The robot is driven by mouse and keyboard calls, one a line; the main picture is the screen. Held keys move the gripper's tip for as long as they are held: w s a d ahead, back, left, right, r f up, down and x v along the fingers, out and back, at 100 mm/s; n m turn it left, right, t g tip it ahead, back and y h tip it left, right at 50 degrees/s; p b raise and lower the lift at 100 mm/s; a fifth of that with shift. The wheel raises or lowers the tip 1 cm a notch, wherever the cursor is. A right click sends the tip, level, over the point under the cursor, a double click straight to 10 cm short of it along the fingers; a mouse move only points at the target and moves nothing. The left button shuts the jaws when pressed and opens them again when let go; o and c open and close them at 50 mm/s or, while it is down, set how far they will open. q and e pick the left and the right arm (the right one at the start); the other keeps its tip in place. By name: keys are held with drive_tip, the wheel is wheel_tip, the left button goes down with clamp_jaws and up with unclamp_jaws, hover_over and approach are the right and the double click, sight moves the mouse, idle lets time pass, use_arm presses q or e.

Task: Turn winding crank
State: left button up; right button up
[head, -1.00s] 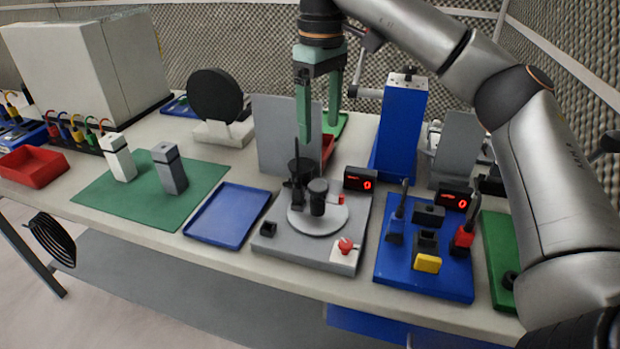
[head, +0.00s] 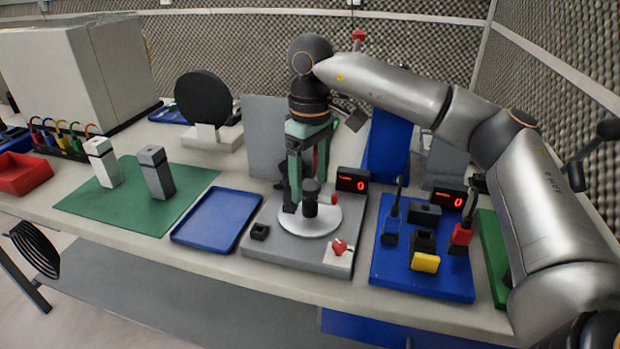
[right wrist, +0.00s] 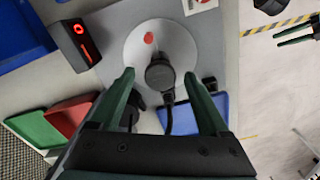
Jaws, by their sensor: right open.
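The winding fixture is a grey base plate (head: 281,244) with a pale round disc (head: 325,220). A dark upright knob (head: 310,198) stands on the disc; I take it for the crank's grip. In the right wrist view the knob (right wrist: 160,75) sits between the fingertips, with a gap on each side. My right gripper (head: 307,196) is open and points down around the knob. It also shows in the right wrist view (right wrist: 159,74). A small green-fingered shape (right wrist: 294,33) at that view's upper right seems to be my left gripper, too small to judge.
A red-digit display (head: 352,180) stands behind the disc, and a red button (head: 339,246) sits at the front right corner. A blue tray (head: 188,236) is on the left. A blue board (head: 398,272) with upright levers is on the right. A grey panel (head: 263,135) stands behind.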

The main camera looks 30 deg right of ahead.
clamp_jaws()
idle(0.6)
drive_tip(key=shift+m+p, duration=0.4)
drive_tip(key=shift+m, duration=0.2)
